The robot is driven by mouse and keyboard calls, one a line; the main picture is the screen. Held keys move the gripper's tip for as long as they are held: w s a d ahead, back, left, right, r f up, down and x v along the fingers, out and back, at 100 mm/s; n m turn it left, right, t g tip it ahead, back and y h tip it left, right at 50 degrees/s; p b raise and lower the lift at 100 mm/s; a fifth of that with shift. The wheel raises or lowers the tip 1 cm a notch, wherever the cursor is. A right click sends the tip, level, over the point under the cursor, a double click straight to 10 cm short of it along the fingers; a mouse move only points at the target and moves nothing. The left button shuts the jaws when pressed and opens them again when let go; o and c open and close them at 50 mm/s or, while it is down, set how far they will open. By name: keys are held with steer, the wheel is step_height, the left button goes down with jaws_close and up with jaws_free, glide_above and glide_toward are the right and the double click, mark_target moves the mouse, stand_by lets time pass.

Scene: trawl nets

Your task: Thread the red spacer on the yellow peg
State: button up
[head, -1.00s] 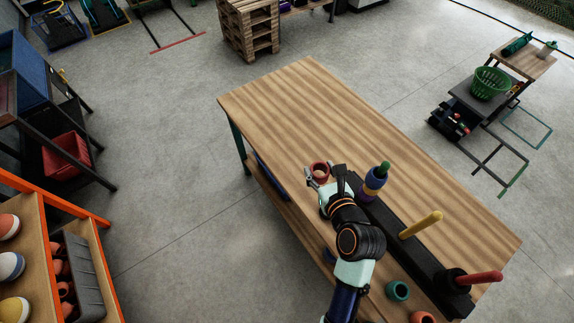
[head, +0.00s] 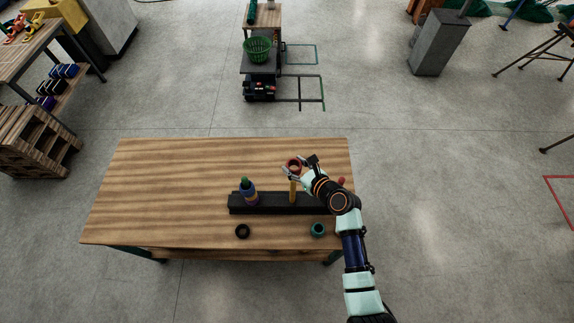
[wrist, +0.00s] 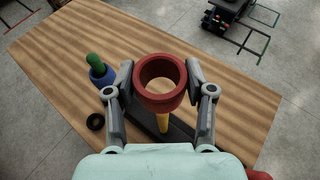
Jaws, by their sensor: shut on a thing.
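The red spacer (head: 292,169) is a short ring. My gripper (head: 295,167) is shut on it from both sides and holds it above the black base (head: 270,208). The yellow peg (head: 294,190) stands upright on that base, directly below the spacer in the head view. In the wrist view the red spacer (wrist: 160,103) is between the fingers (wrist: 160,78), with its hole open towards the camera. The yellow peg (wrist: 162,123) shows below the spacer's near wall, its top hidden by the spacer. I see wood, not the peg, through the hole.
A red peg (head: 342,181) stands to the right, partly behind my arm. A black ring (head: 242,231) and a teal ring (head: 318,230) lie near the table's front edge. The left tabletop is clear.

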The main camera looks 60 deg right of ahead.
mark_target(294, 173)
steer(key=shift+f, duration=0.2)
step_height(294, 173, down, 5)
steer(key=b, duration=0.5)
steer(key=shift+r+b, duration=0.2)
steer(key=shift+b, duration=0.1)
steer(key=shift+f+b, duration=1.1)
steer(key=shift+f, duration=0.75)
steer(key=o, duration=1.2)
